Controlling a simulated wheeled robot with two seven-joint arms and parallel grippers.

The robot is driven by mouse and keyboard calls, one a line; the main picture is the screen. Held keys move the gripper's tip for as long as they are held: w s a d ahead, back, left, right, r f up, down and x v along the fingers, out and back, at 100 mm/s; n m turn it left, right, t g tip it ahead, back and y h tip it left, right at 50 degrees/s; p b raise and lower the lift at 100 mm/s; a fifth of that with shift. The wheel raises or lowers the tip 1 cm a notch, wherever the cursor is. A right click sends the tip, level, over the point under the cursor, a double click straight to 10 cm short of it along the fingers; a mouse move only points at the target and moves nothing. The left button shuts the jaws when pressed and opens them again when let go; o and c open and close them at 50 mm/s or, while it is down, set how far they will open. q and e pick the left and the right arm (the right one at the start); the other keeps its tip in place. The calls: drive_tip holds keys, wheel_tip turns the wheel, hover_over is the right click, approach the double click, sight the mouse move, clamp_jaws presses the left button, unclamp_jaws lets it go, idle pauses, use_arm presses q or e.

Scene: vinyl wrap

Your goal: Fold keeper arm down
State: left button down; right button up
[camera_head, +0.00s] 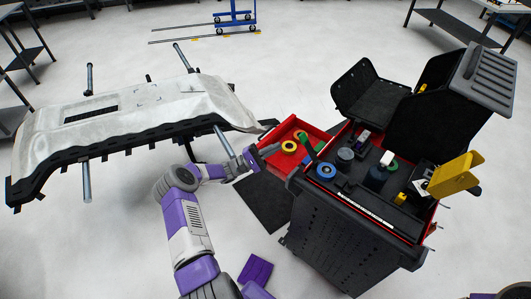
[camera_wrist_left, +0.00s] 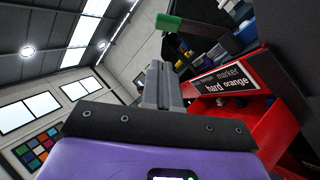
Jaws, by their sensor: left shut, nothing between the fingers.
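No part is clearly marked as the keeper arm. A dark bar with a green end (camera_head: 319,147) stands raised and tilted at the tool cart's edge beside the red drawer (camera_head: 302,126); this may be it. Its green end also shows at the top of the left wrist view (camera_wrist_left: 176,21). My left gripper (camera_head: 252,158) is just left of the open red drawer, apart from the green end. In the left wrist view its fingers (camera_wrist_left: 162,84) are closed together and empty, close to the drawer's labelled front (camera_wrist_left: 226,76). My right gripper is not in view.
The black tool cart (camera_head: 345,240) holds tape rolls, bottles and a yellow piece (camera_head: 455,175) on its top. A pale bumper panel (camera_head: 140,105) rests on a stand at left. The floor between is mostly clear.

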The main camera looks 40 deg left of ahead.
sight(308, 147)
use_arm(q)
drive_tip(key=w+d+r, duration=0.2)
drive_tip(key=d+r, duration=0.2)
drive_tip(key=d, duration=0.1)
drive_tip(key=shift+w+r, duration=0.15)
drive_tip(key=shift+w, duration=0.1)
drive_tip(key=shift+d+r, duration=0.1)
drive_tip(key=shift+d, duration=0.15)
